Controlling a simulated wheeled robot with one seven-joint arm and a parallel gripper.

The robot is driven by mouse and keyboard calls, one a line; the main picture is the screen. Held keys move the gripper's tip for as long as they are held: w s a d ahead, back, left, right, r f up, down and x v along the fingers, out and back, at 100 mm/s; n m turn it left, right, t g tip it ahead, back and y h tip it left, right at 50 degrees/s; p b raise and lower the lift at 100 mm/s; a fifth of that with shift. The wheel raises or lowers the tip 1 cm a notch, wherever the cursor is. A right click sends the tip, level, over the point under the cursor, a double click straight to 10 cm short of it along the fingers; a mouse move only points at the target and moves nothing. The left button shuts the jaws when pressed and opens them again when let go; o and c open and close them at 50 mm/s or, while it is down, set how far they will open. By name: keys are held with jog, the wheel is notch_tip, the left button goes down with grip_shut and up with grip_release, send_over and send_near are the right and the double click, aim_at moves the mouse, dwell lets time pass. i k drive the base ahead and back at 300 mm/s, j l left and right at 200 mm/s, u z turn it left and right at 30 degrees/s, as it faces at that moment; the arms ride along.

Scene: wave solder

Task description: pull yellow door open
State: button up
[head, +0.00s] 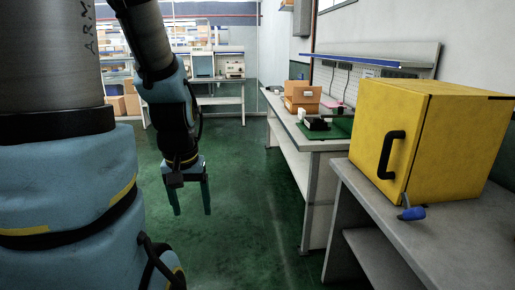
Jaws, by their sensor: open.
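The yellow door (375,135) is the front face of a yellow box (455,140) on a grey bench at the right in the head view. A black bar handle (390,155) is fixed upright on the door. The door looks shut. A blue-ended lever (412,213) sticks out at the box's lower front corner. My gripper (190,212) hangs with its fingers pointing down over the green floor, left of the door and well apart from it. Its two fingers are spread and nothing is between them.
The grey bench (440,235) carries the box. Behind it, a long workbench (290,125) holds a cardboard box (301,95) and a green mat (338,128). The green floor (245,220) between my arm and the benches is clear. Shelves and another workbench stand at the back.

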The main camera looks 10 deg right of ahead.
aim_at(388, 120)
jog(key=z, duration=1.5)
